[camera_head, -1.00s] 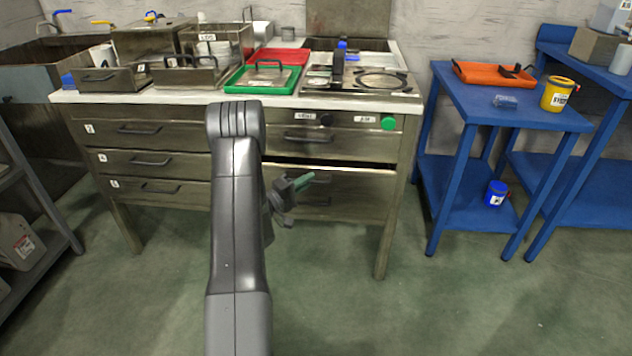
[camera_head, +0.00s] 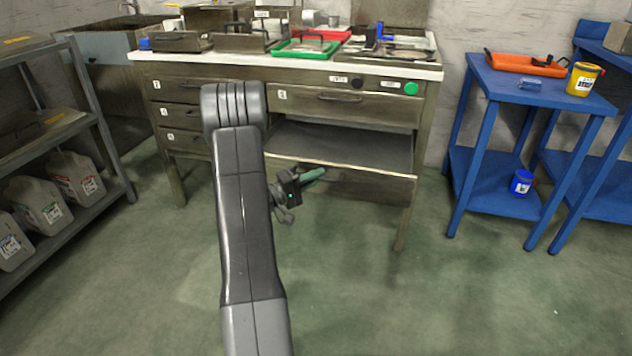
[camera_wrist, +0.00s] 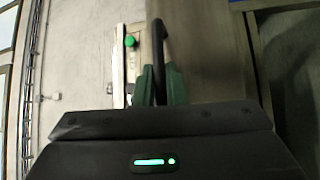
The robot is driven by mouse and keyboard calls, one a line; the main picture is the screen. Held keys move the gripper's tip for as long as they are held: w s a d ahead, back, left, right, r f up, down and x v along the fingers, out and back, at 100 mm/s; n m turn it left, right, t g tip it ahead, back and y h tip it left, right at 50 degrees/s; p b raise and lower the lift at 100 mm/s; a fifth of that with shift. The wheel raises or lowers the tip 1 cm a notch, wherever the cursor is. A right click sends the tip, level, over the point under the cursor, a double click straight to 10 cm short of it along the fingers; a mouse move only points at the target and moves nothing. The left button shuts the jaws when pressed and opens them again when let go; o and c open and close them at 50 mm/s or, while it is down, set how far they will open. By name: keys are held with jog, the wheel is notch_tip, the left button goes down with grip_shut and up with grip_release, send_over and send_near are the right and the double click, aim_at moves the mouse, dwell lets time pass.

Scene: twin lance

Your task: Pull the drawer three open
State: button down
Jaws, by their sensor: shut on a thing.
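The lower right drawer (camera_head: 375,190) of the metal workbench stands well open, and its empty-looking grey inside shows behind its front panel. I cannot read a number on this drawer. My gripper (camera_head: 316,174) is at the left part of that drawer's front. In the wrist view the green fingers of my gripper (camera_wrist: 160,85) are shut on the dark bar handle (camera_wrist: 159,45). In the head view the handle is mostly hidden by the fingers. The upper right drawer (camera_head: 390,104), with its own bar handle, is shut.
Several shut drawers (camera_head: 178,90) form the left column. The benchtop (camera_head: 440,72) carries trays and bins. A blue table (camera_head: 545,92) stands to the right and a grey shelf (camera_head: 95,125) with jugs to the left. The green floor (camera_head: 350,290) before the bench is clear.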

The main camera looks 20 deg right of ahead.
jog(key=shift+s+a, duration=0.1)
dwell(0.3)
jog(key=c, duration=1.5)
grip_release()
jog(key=p+v, duration=0.3)
jog(key=v, duration=1)
jog(key=shift+a, duration=0.35)
jog(key=shift+f, duration=0.15)
